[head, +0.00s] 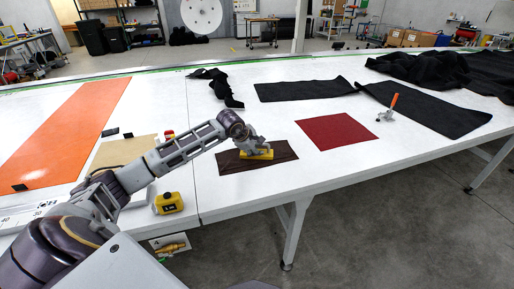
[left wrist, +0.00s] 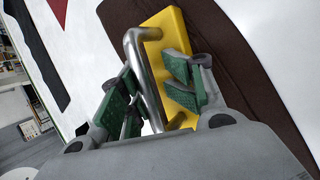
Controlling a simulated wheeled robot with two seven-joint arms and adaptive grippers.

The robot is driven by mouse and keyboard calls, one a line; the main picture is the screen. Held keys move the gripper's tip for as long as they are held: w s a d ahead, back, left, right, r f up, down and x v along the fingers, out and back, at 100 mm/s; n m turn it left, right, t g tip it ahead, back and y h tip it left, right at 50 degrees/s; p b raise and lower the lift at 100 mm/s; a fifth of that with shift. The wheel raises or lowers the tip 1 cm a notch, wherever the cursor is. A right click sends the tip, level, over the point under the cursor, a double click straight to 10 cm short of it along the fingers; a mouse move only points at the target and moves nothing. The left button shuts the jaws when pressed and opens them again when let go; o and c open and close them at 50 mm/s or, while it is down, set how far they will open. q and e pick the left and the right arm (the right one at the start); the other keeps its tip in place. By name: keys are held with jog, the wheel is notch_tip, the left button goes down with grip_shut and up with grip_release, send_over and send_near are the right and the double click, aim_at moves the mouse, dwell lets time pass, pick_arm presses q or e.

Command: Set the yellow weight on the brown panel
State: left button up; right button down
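My left gripper (head: 254,143) is directly over the weight. Its green-padded fingers (left wrist: 152,84) stand apart on either side of the handle, with a gap on the right side. Whether a finger touches the handle is hard to tell. My right gripper is not in view.
A red panel (head: 338,131) lies right of the brown one, and an orange-handled tool (head: 388,107) stands beyond it. Black cloth pieces (head: 305,90) lie further back. An orange strip (head: 70,130) lies at left.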

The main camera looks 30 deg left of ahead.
pick_arm(q)
jog(key=shift+a, duration=0.1)
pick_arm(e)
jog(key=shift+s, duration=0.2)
pick_arm(q)
jog(key=shift+r, duration=0.2)
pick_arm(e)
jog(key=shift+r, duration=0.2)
